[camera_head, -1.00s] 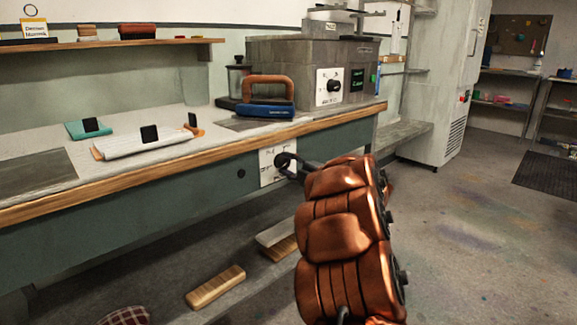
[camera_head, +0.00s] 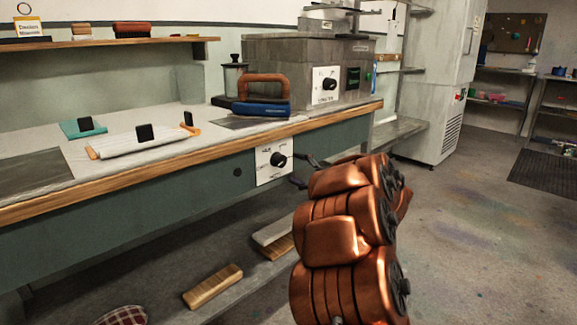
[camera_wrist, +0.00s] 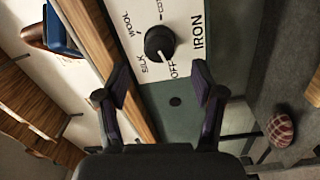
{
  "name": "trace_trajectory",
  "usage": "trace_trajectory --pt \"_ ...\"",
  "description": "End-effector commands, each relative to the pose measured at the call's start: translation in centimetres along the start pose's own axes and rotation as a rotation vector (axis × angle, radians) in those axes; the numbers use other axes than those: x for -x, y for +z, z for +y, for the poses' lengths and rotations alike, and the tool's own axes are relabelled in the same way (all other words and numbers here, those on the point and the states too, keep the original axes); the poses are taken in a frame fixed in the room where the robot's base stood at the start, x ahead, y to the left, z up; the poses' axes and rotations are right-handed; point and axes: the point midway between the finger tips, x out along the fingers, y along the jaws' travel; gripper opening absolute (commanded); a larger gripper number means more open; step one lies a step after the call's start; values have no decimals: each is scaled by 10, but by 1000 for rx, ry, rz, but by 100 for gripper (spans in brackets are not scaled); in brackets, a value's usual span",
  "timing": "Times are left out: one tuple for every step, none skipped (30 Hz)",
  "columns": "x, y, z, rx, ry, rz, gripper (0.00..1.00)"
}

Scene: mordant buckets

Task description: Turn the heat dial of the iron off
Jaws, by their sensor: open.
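The iron's heat dial (camera_head: 278,160) is a black knob on a white panel (camera_head: 265,175) on the bench's front. In the wrist view the dial (camera_wrist: 159,42) sits among the words OFF, SILK and WOOL, with IRON printed beside it. The blue iron (camera_head: 262,108) with a brown handle stands on the bench top above. My gripper (camera_head: 305,171) is open and empty, just right of the dial in the head view. In the wrist view its fingertips (camera_wrist: 160,82) are spread and the dial lies ahead between them, apparently untouched.
A second dial (camera_head: 329,84) is on the grey box (camera_head: 290,65) behind the iron. A wooden brush (camera_head: 212,287) lies on the lower shelf.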

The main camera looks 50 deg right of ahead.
Motion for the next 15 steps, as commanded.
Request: trace_trajectory --pt "12 1 0 1 0 -4 68" --pt "17 1 1 1 1 -3 68" --pt "24 0 1 1 1 -3 68" --pt "29 1 1 1 1 -4 68" --pt "34 1 1 1 1 -4 68" --pt "38 0 1 2 1 -3 68" --pt "42 0 1 2 1 -2 68" --pt "45 0 1 2 1 0 68" --pt "49 0 1 2 1 2 68" --pt "51 0 1 1 0 2 68" --pt "53 0 1 1 0 2 68" --pt "56 0 0 1 0 1 68" --pt "57 0 0 1 0 1 68" --pt "58 0 0 1 0 1 68" --pt "59 0 0 0 0 2 68"
